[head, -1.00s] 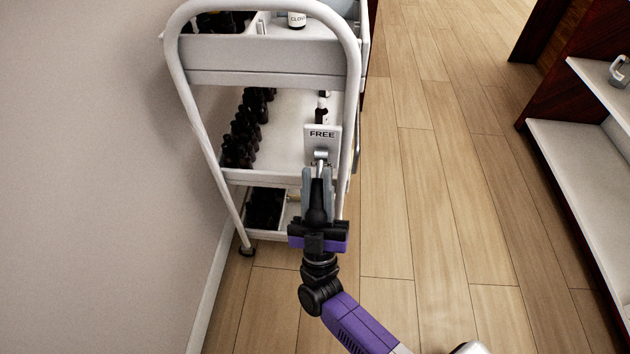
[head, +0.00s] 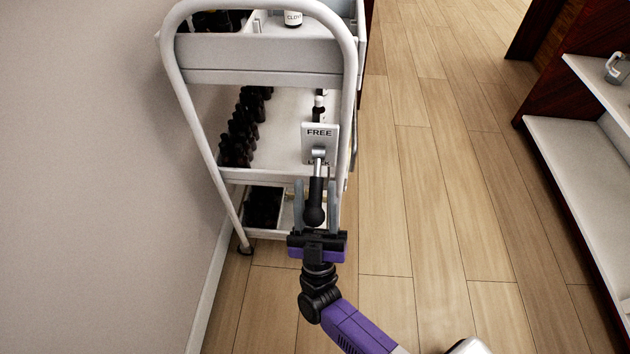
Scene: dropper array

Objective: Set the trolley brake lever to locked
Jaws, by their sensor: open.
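The trolley (head: 265,77) is a white cart with a rounded tube handle. On its near end is a white plate (head: 309,137) marked FREE at the top; a second word lower down is mostly hidden by the lever. The brake lever (head: 315,200) has a metal pivot on the plate and a black grip with a round knob. It points down, away from FREE. My gripper (head: 315,187) is open, with one grey finger on each side of the black grip. I cannot tell whether either finger touches it.
Several dark bottles (head: 243,127) stand on the middle shelf, and a white-labelled bottle (head: 293,18) stands on top. A wall (head: 90,180) is close on the left. Wood floor (head: 430,200) is clear on the right, up to a white shelf unit (head: 575,160).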

